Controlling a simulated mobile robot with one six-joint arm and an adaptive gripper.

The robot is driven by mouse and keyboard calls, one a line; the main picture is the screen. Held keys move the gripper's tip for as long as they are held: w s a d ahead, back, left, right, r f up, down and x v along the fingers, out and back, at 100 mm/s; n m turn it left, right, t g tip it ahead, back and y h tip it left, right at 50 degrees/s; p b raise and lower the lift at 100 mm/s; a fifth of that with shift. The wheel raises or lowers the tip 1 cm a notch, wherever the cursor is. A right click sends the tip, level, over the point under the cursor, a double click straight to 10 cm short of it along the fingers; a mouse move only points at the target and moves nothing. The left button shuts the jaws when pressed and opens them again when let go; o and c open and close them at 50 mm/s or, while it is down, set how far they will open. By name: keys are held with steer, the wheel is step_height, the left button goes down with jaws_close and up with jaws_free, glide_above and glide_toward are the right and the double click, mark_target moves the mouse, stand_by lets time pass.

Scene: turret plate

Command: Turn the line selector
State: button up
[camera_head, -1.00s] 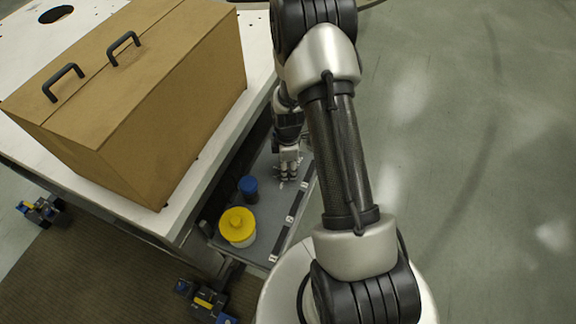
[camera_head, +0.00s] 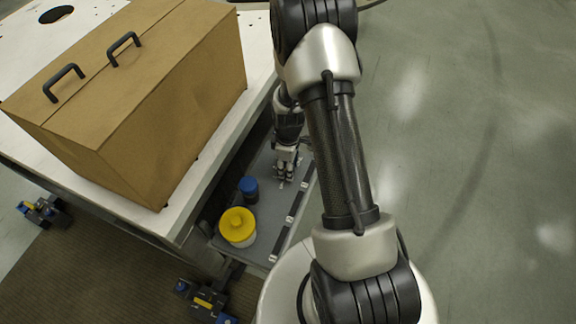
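My gripper (camera_head: 285,176) is low over the grey panel (camera_head: 262,222), at its far part, fingers pointing down. The fingers are small in the picture, and I cannot tell whether they are open or shut or whether they hold anything. A line selector is not clearly visible; that spot is partly hidden by my gripper and arm. White marks show on the panel around the fingertips. A blue round knob or cap (camera_head: 249,188) stands on the panel nearer the camera. A larger yellow-topped round piece with a white base (camera_head: 238,226) stands nearer still.
A big brown box (camera_head: 150,130) with two black handles sits on the white table (camera_head: 205,175) left of the panel. Dark strips with white labels (camera_head: 284,240) line the panel's right edge. Open floor (camera_head: 480,180) lies to the right.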

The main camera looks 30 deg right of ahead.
steer(key=m, duration=1.3)
steer(key=shift+m+p, duration=0.3)
steer(key=shift+p, duration=0.05)
stand_by(0.4)
steer(key=o, duration=1.1)
step_height(320, 180, up, 12)
steer(key=shift+d+r, duration=0.1)
